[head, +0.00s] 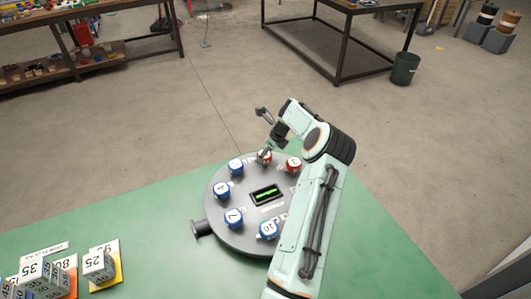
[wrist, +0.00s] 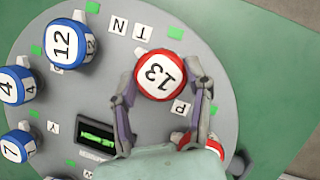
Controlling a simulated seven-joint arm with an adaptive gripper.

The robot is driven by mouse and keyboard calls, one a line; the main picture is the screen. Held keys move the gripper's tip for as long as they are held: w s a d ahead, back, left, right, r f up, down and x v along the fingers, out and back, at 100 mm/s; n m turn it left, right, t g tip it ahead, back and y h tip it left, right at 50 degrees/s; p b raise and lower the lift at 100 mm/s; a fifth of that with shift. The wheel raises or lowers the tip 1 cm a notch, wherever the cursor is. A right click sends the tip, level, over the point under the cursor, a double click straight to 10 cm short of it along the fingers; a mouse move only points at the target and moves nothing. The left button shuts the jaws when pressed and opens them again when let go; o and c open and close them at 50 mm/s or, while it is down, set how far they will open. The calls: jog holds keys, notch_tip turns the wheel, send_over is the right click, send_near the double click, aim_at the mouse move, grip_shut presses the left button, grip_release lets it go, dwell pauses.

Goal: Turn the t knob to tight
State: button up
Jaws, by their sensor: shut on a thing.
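A round grey panel (head: 250,244) with several numbered knobs stands on the green table. My gripper (wrist: 166,64) is shut on the red-and-white knob marked 13 (wrist: 159,76), with one finger on each side of it. In the head view this knob (head: 264,158) is at the panel's far side, partly covered by my gripper (head: 265,152). Small white plates lettered T (wrist: 119,25) and N (wrist: 142,31) lie between knob 13 and the blue knob marked 12 (wrist: 66,43). A P plate (wrist: 181,107) lies on the other side. I cannot tell which knob each plate belongs to.
A second red knob (head: 292,164) sits close to the right of my gripper. Blue knobs, such as the one marked 7 (head: 234,217), line the left and near sides. A lit green display (head: 266,194) is in the middle. Numbered blocks (head: 97,264) stand at the front left.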

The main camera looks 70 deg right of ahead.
jog(key=m+h, duration=0.1)
jog(key=m, duration=0.2)
jog(key=m+g+h, duration=0.1)
jog(key=m, duration=0.2)
jog(key=shift+w+a+f, duration=0.15)
jog(key=shift+a, duration=0.05)
jog(key=m+g, duration=0.1)
jog(key=m, duration=0.2)
jog(key=m+g+h, duration=0.1)
jog(key=m, duration=0.2)
jog(key=shift+m, duration=0.3)
jog(key=o, duration=1.1)
jog(key=shift+o, duration=0.2)
jog(key=v, duration=1.2)
jog(key=shift+a, duration=0.15)
